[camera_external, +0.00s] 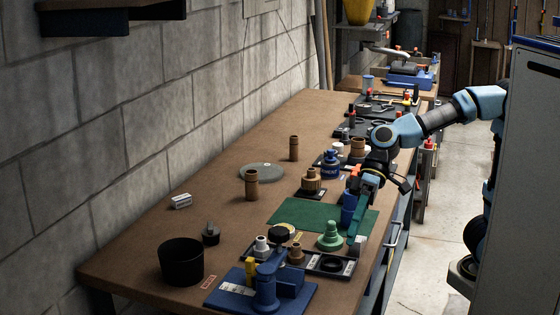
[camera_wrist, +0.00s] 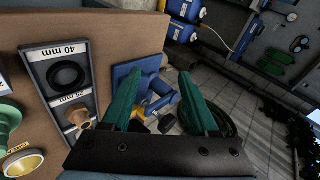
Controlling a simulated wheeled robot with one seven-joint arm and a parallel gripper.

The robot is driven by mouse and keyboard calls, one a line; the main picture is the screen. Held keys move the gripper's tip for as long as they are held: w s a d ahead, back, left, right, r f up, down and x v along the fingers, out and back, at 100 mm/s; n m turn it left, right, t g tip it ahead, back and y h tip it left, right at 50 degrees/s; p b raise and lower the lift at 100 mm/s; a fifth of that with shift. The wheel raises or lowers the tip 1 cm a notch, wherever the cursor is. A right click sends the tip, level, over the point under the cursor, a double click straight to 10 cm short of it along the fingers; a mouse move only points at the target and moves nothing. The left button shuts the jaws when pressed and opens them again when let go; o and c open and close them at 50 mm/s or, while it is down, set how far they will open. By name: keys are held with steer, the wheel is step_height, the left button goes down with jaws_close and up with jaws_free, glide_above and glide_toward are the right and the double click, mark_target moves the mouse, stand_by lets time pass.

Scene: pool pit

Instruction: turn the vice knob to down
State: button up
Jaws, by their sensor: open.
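The blue vice (camera_external: 266,290) stands on a blue base at the near end of the workbench, with a yellow part on its left. In the wrist view the blue vice (camera_wrist: 148,66) shows beyond and partly behind my left finger, with yellow and dark parts between the fingers. Which of these small parts is the knob I cannot tell. My gripper (camera_external: 357,230) has green fingers pointing down over the right edge of the bench, beyond the vice and apart from it. In the wrist view my gripper (camera_wrist: 160,84) is open, with nothing held between its fingers.
A black tray with a ring (camera_external: 331,264) lies beside the vice; its ring (camera_wrist: 66,75) shows in the wrist view. A black bin (camera_external: 181,262) stands left. The bench's middle left is mostly clear.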

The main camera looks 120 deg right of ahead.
steer(key=w+d+r+m+t+y+b, duration=0.1)
steer(key=w+d+r+m+t+b, duration=0.35)
steer(key=w+d+t+b, duration=0.75)
steer(key=g+b, duration=0.2)
steer(key=g, duration=0.2)
glide_toward(272, 238)
steer(key=shift+m, duration=0.35)
steer(key=x, duration=1.1)
steer(key=shift+f, duration=0.1)
steer(key=shift+c, duration=0.4)
jaws_close()
